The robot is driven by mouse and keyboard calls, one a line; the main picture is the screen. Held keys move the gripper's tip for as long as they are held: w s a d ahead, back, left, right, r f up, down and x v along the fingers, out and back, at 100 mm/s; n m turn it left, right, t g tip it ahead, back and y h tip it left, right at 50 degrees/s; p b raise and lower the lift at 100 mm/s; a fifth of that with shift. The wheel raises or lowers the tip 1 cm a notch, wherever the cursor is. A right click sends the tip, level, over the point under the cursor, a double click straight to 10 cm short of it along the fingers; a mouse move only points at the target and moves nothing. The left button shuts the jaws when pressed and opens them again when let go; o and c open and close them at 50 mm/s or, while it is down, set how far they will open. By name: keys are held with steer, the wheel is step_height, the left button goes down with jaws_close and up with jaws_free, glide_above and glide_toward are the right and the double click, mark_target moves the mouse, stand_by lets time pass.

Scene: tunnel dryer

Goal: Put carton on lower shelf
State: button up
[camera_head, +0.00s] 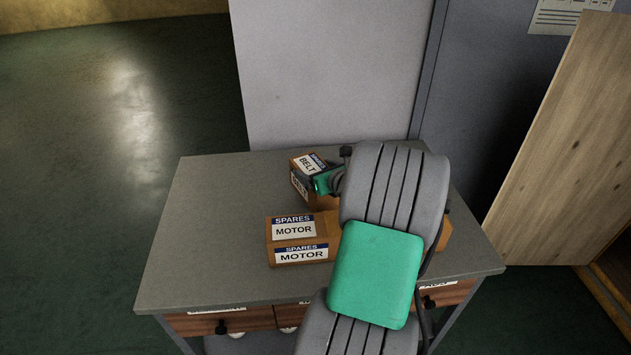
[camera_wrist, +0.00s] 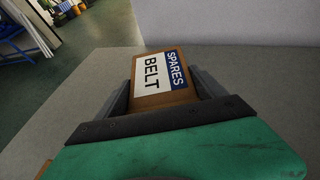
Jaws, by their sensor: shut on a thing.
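A small brown carton (camera_head: 299,182) labelled SPARES BELT is on or just above the grey table top, near its back edge. My gripper (camera_head: 316,180) is shut on this carton, and my arm hides part of it. In the wrist view the BELT carton (camera_wrist: 160,80) sits between the two fingers of my gripper (camera_wrist: 162,88), with its label facing the camera. I cannot tell whether it touches the table. No lower shelf shows clearly; the space under the table top is mostly hidden.
A larger carton labelled SPARES MOTOR (camera_head: 285,247) lies on the table (camera_head: 215,220) in front of the BELT carton. The table's left part is clear. Drawers (camera_head: 220,322) sit under its front edge. A pale panel (camera_head: 330,75) stands behind, and a wooden board (camera_head: 565,150) leans at right.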

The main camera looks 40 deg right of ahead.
steer(key=shift+f, duration=1.5)
steer(key=o, duration=2)
steer(key=shift+f, duration=0.15)
steer(key=shift+o, duration=0.2)
